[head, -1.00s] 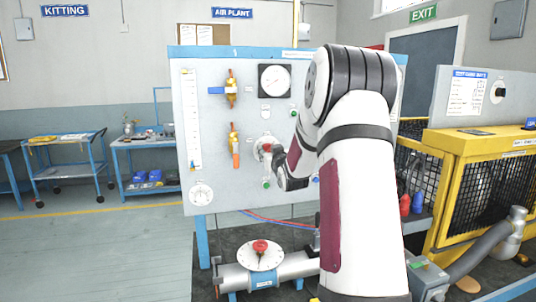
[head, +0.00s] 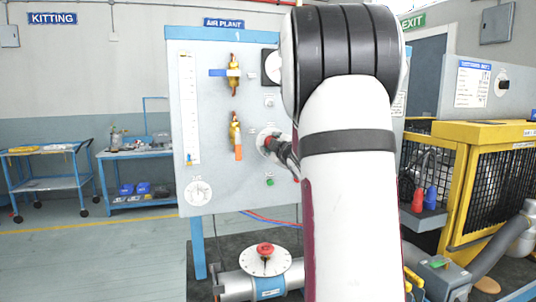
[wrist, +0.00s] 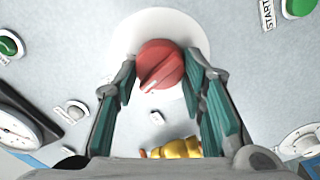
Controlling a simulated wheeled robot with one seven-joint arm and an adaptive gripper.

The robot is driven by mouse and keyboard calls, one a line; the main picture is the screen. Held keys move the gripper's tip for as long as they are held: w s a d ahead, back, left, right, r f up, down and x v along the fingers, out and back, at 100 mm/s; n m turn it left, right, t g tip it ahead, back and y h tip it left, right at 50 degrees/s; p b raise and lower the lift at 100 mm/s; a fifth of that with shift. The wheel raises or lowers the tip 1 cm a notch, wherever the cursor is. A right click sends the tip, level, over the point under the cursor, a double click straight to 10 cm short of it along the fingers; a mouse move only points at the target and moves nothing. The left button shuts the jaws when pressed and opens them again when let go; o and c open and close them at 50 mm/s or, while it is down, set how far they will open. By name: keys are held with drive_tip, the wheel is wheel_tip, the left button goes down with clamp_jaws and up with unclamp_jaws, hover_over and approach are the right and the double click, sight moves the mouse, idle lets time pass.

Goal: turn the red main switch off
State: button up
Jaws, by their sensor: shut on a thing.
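The red main switch (head: 267,142) is a round red knob on a pale disc on the upright grey panel. In the wrist view the red knob (wrist: 160,66) sits between the green-padded fingers, with a pale mark on its lower left. My gripper (wrist: 161,78) is shut on it, one finger at each side. In the head view my gripper (head: 277,147) reaches the knob from the right, and my arm hides much of the panel's right part. The switch's position labels cannot be read.
Yellow-brass valves (head: 234,132) sit left of the switch, one with an orange handle. A green button (head: 270,182) is just below it. A pipe with a red-knobbed dial (head: 265,260) is below the panel. A yellow caged machine (head: 470,190) stands right.

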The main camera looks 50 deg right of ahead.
drive_tip(key=n+b, duration=0.5)
drive_tip(key=b, duration=0.1)
drive_tip(key=shift+w+f+n, duration=0.1)
drive_tip(key=shift+n, duration=0.3)
idle(0.3)
drive_tip(key=o, duration=1.2)
drive_tip(key=shift+c, duration=0.2)
drive_tip(key=v, duration=1.2)
